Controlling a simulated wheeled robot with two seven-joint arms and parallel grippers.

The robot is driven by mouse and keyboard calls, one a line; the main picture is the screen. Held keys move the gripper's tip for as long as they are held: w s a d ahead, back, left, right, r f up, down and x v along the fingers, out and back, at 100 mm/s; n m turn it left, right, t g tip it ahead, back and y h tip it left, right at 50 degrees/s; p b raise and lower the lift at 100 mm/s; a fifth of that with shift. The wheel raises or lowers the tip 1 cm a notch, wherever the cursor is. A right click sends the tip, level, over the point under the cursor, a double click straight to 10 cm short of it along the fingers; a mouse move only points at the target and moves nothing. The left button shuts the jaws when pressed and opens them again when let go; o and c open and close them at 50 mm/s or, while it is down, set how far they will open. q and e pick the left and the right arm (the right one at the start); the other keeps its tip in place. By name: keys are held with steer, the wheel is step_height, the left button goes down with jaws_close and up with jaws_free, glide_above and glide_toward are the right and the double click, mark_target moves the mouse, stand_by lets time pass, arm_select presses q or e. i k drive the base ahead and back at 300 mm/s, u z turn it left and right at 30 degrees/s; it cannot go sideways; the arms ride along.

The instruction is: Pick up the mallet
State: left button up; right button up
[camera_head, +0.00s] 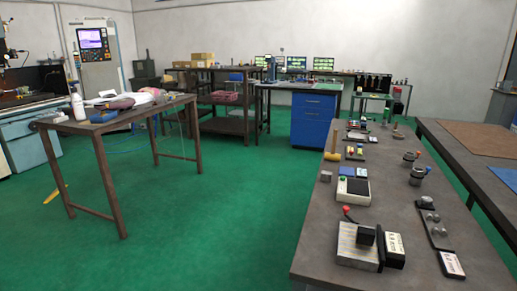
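What looks like the mallet (333,156) stands on the right-hand workbench (385,222), near its left edge and toward the far half. Its yellowish head rests on the bench top and its brown handle points upward. It is small in the picture, so fine detail is unclear. Neither of my grippers is in view, and nothing is seen touching the mallet.
On the workbench are a grey block device (358,246), a black-and-white box (353,190), and small round metal fixtures (417,176). A cluttered table (118,117) stands left. A blue drawer cabinet (313,120) stands behind. Green floor (215,220) between tables is clear.

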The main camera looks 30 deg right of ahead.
mark_target(333, 157)
steer(key=z, duration=0.05)
steer(key=i, duration=2.5)
steer(key=z, duration=1.3)
steer(key=i, duration=1.15)
steer(key=z, duration=1.3)
